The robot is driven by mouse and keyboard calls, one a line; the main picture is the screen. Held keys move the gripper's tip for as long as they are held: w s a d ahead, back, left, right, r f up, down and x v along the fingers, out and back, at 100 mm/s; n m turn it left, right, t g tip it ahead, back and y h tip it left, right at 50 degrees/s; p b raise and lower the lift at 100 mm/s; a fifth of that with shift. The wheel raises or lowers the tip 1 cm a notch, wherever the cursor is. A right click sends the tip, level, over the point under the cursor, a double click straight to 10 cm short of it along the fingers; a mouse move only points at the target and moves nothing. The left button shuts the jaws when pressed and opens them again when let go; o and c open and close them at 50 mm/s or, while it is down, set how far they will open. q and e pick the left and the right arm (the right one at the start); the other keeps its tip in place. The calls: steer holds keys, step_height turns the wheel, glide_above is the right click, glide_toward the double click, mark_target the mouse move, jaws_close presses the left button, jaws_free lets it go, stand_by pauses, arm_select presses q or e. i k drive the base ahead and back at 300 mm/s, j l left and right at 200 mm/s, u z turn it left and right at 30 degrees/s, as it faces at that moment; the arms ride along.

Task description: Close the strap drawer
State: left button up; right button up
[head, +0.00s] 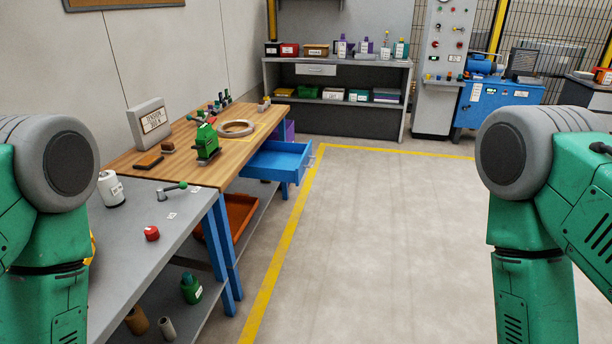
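The strap drawer, a blue drawer (277,161), stands pulled out from under the right side of the wooden-topped workbench (186,147). Its inside looks empty from here. Both of my green arms show at the left and right edges of the head view, well apart from the drawer. Neither gripper is in the frame, so I cannot see their fingers.
A green tool (207,143) and a ring-shaped coil (236,128) sit on the wooden top. A grey bench (135,230) with a red knob (152,233) stands nearer. An orange tray (240,214) lies below. Open floor (375,240) lies right of the yellow line.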

mark_target(273, 161)
steer(key=i+l, duration=0.4)
steer(key=i, duration=0.25)
steer(key=i+l+u, duration=0.15)
steer(key=i, duration=0.35)
steer(key=i+l+u, duration=0.15)
steer(key=i+l, duration=0.25)
steer(key=i+l+u, duration=0.15)
steer(key=i+l, duration=0.25)
steer(key=i, duration=0.2)
steer(key=i+u, duration=0.2)
steer(key=i, duration=0.55)
